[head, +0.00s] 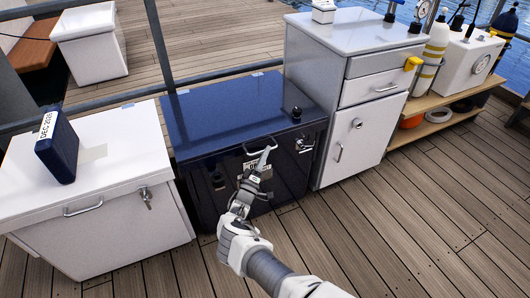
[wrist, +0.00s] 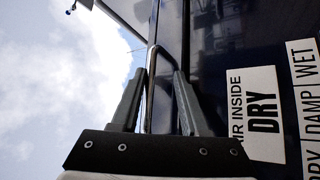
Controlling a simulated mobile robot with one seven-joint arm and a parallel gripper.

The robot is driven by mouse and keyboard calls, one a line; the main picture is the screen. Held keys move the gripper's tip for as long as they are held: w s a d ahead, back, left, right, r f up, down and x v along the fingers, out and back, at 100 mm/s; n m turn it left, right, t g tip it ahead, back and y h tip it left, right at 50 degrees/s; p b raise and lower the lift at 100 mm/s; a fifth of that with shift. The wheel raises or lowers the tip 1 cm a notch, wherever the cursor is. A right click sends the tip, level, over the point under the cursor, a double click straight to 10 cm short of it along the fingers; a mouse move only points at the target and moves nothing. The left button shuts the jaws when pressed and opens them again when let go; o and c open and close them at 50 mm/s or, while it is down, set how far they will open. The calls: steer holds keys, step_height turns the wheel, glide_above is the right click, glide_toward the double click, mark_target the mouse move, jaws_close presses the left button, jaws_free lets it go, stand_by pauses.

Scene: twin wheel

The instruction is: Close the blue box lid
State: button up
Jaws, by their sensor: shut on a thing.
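The dark blue box (head: 292,165) stands on the deck between two white cabinets. Its blue lid (head: 225,105) lies flat or nearly flat over the top; I cannot tell whether a small gap remains at the front. A curved metal handle (head: 262,144) is on the front of the lid. My gripper (head: 268,156) is at this handle, in front of the box. In the wrist view, the two fingers of my gripper (wrist: 158,85) are shut on the metal handle (wrist: 151,62), beside the dark box front. My gripper hides part of the box front and its label.
A white chest (head: 110,145) with a dark blue dated block (head: 57,147) stands at left. A taller white cabinet (head: 355,105) stands close on the right. A black knob (head: 296,114) is on the lid's right front. The deck in front (head: 420,220) is clear.

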steer(key=v, duration=1.7)
steer(key=shift+r, duration=0.3)
steer(key=shift+r, duration=0.15)
